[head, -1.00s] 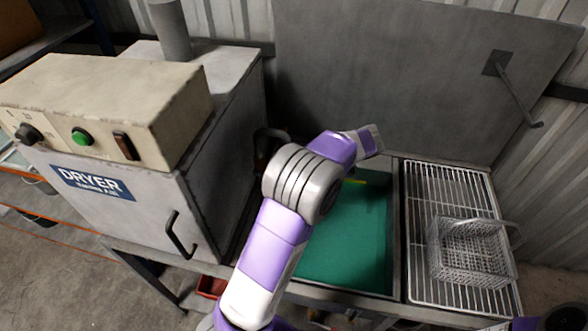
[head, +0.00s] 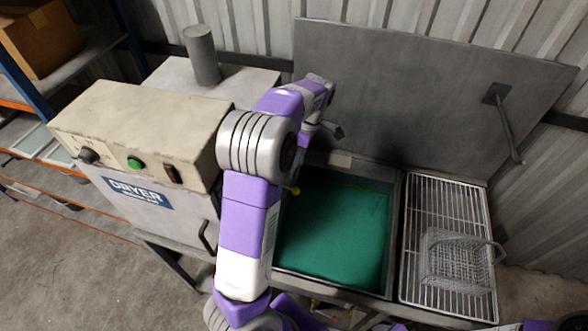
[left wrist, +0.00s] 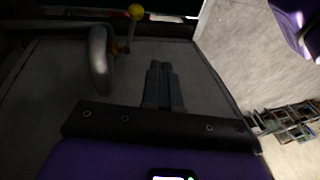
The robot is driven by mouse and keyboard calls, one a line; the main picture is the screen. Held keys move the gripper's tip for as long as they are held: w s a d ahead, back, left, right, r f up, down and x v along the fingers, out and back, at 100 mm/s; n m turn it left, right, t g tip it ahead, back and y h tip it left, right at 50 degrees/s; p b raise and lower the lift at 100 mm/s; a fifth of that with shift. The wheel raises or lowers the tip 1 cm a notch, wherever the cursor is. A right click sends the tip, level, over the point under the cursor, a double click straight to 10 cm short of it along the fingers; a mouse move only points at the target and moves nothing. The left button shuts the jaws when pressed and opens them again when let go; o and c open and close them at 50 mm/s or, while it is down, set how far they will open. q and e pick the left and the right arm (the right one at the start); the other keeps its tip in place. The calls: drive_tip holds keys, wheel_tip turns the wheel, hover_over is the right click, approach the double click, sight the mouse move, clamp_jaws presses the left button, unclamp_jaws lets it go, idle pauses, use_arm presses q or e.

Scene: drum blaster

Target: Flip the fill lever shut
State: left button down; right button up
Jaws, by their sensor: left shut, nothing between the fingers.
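The fill lever shows as a yellow knob (head: 295,190) at the left edge of the green-filled tank (head: 335,235), partly hidden by my left arm. In the left wrist view the yellow knob (left wrist: 136,12) sits on a thin stem near the top, beside a curved grey pipe (left wrist: 100,60). My left gripper (head: 337,131) is beyond the knob in the head view, near the back of the tank. In the left wrist view my left gripper (left wrist: 162,68) has its fingers together and empty, apart from the knob and below it in the picture. My right gripper is not in view.
The dryer (head: 140,130) stands to the left of my arm. A raised grey lid (head: 420,90) stands behind the tank. A wire rack (head: 425,205) with a wire basket (head: 455,260) lies to the right. A cardboard box (head: 40,38) is on a shelf at far left.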

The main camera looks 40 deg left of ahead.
use_arm(q)
drive_tip(key=s+a+r+t+h+p, duration=0.3)
drive_tip(key=a+r+t+p, duration=0.25)
drive_tip(key=r, duration=0.55)
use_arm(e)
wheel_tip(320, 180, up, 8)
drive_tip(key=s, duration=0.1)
use_arm(q)
approach(295, 188)
drive_tip(key=b+x, duration=0.3)
drive_tip(key=x, duration=0.2)
drive_tip(key=shift+f+b, duration=0.25)
drive_tip(key=shift+b, duration=0.1)
drive_tip(key=shift+w+d+f+b, duration=0.1)
drive_tip(key=shift+d+f+b, duration=0.05)
drive_tip(key=shift+f+b, duration=0.45)
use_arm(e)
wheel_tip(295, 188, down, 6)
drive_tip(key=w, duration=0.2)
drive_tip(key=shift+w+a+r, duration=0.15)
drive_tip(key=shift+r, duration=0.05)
